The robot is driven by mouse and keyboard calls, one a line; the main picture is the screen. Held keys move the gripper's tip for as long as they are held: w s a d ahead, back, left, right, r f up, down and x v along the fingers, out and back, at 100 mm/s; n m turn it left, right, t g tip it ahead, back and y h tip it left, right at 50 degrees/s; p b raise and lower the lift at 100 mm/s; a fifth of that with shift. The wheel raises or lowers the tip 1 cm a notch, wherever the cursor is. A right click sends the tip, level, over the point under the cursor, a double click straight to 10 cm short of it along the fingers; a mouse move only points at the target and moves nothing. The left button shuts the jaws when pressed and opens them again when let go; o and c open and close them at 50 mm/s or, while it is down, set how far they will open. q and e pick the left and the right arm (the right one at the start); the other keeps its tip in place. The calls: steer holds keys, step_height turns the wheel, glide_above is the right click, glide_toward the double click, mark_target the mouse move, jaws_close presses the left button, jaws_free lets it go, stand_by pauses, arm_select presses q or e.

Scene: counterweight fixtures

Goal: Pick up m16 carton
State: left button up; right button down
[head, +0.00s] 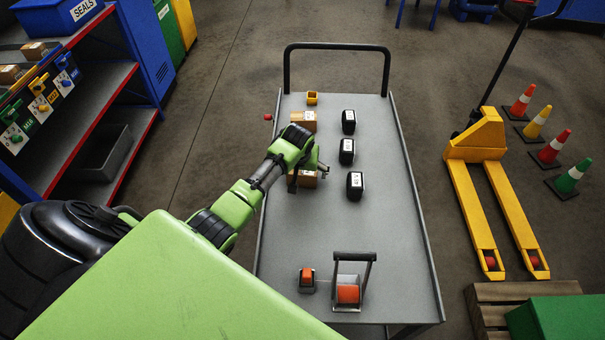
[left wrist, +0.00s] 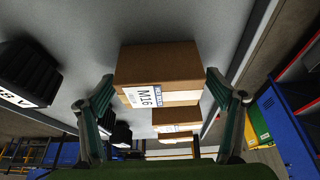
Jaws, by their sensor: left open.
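The M16 carton (left wrist: 158,62) is a brown box with a white and blue label, close up in the left wrist view. In the head view a carton (head: 307,181) shows partly under my left gripper (head: 308,170) on the grey cart top. In the left wrist view my left gripper (left wrist: 160,84) is open, with one finger on each side of the M16 carton and visible gaps beside it. Other brown cartons (left wrist: 176,116) stand beyond it in that view. Another carton (head: 303,121) shows farther up the cart in the head view. My right gripper is not in view.
Three black labelled blocks (head: 346,151) stand right of the cartons on the cart (head: 390,250). Orange-and-grey items (head: 348,293) stand near the front. A yellow pallet jack (head: 480,140) and cones are to the right.

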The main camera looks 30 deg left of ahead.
arm_select(q)
steer(key=c, duration=1.6)
steer(key=shift+r, duration=0.1)
steer(key=shift+r, duration=0.15)
